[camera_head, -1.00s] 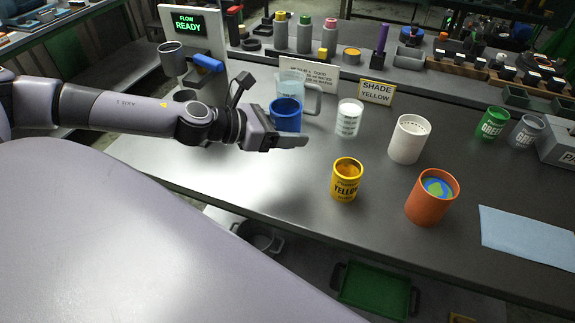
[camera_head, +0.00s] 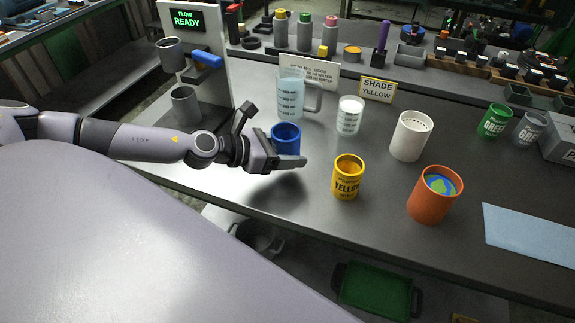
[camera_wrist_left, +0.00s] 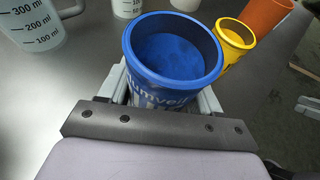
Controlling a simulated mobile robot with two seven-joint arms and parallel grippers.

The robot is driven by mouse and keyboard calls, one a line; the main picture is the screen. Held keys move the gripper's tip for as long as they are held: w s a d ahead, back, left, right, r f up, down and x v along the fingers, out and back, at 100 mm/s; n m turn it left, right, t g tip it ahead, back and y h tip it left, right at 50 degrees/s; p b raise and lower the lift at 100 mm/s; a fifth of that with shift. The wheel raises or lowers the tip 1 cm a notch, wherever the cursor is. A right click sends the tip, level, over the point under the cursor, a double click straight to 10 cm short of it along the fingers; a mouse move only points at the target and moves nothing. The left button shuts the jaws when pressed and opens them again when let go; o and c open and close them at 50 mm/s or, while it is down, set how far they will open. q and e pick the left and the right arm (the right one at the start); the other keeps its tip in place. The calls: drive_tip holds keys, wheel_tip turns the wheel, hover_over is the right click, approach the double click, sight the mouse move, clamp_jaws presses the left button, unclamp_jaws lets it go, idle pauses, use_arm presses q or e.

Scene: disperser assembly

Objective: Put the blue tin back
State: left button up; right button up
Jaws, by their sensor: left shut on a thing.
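The blue tin (camera_head: 286,137) is upright between the fingers of my left gripper (camera_head: 288,161), which is shut on it. In the left wrist view the tin (camera_wrist_left: 172,65) shows its open top with blue inside and part of a white label. The gripper finger hides its lower part in the head view, so I cannot tell whether its base touches the bench. The yellow tin (camera_head: 347,178) stands apart to the right of the gripper. My right gripper is not in view.
A measuring jug (camera_head: 290,95) and a small white beaker (camera_head: 350,116) stand behind the blue tin. A white perforated cup (camera_head: 408,137), an orange container (camera_head: 434,196), a green tin (camera_head: 494,121) and a grey tin (camera_head: 529,129) are to the right. Bare bench lies around the gripper.

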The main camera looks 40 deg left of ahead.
sight(287, 173)
use_arm(q)
wheel_tip(287, 173, down, 4)
drive_tip(key=b, duration=0.2)
drive_tip(key=shift+f+b, duration=0.15)
drive_tip(key=shift+b, duration=0.25)
drive_tip(key=o, duration=0.8)
drive_tip(key=shift+f, duration=0.1)
drive_tip(key=o, duration=0.4)
drive_tip(key=shift+s+a+r, duration=0.1)
drive_tip(key=shift+r, duration=0.1)
